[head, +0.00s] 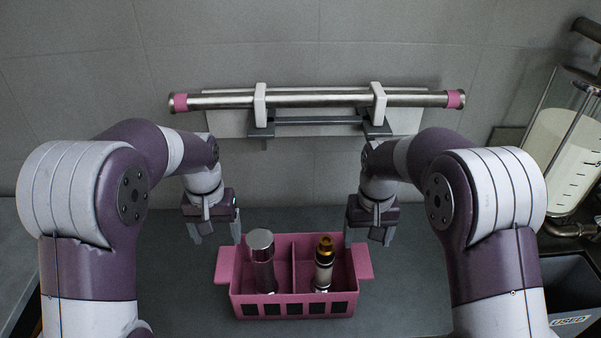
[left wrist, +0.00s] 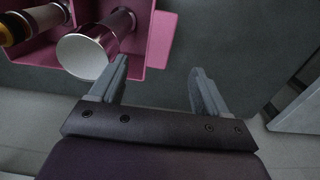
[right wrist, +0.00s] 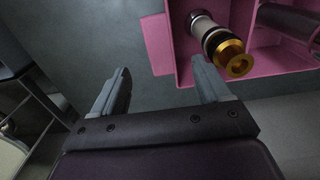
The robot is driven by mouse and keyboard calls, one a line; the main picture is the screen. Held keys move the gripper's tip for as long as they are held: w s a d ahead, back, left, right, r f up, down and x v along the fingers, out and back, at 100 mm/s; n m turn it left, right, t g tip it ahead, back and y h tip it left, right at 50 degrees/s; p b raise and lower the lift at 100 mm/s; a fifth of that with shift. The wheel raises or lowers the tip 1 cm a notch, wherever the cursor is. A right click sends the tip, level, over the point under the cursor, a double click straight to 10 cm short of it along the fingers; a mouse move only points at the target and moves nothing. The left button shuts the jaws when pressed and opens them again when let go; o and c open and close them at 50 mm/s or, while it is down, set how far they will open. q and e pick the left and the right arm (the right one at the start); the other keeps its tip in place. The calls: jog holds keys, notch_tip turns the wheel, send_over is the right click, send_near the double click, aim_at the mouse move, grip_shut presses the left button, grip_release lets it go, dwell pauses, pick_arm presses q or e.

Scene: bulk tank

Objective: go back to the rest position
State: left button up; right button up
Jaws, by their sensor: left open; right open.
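My left gripper (head: 214,232) is open and empty, just behind and left of the pink crate (head: 292,298) in the head view. Its fingers (left wrist: 155,88) are spread in the left wrist view, with nothing between them. My right gripper (head: 367,236) is open and empty behind the crate's right side. Its fingers (right wrist: 160,90) stand apart in the right wrist view. A silver-capped cylinder (head: 262,262) stands in the crate's left compartment. A gold-topped cylinder (head: 323,264) stands in the right compartment. Both grippers look clear of the crate and cylinders.
A steel tube (head: 320,99) with pink end bands lies across white brackets (head: 260,104) on the back wall. A glass tank (head: 562,140) with white liquid stands at the right. A bin marked USED (head: 570,321) is at the lower right. The grey counter (head: 190,300) beside the crate is clear.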

aim_at(365, 270)
jog(key=shift+w, duration=0.1)
jog(key=shift+s+f, duration=0.25)
jog(key=shift+f, duration=0.3)
pick_arm(q)
jog(key=shift+s+a+f+t, duration=0.1)
jog(key=shift+s+f+t, duration=0.2)
jog(key=shift+s+f, duration=0.8)
pick_arm(e)
jog(key=shift+s+d+f, duration=0.1)
jog(key=shift+s+f, duration=0.05)
jog(key=shift+s, duration=0.45)
jog(key=shift+s+d+f, duration=0.1)
jog(key=shift+s, duration=0.5)
pick_arm(q)
jog(key=s+a+r+p, duration=0.1)
jog(key=s+r+p, duration=0.1)
jog(key=s, duration=0.5)
jog(key=s+a+r+p, duration=0.1)
jog(key=s+p, duration=0.1)
jog(key=s, duration=0.5)
jog(key=shift+s+a+r+t+p, duration=0.2)
jog(key=shift+r+t+p, duration=0.15)
jog(key=shift+t+p, duration=0.05)
pick_arm(e)
jog(key=s+d+r+t, duration=0.1)
jog(key=s+r, duration=0.4)
jog(key=s, duration=0.9)
jog(key=shift+d+r, duration=0.2)
jog(key=shift+d, duration=0.4)
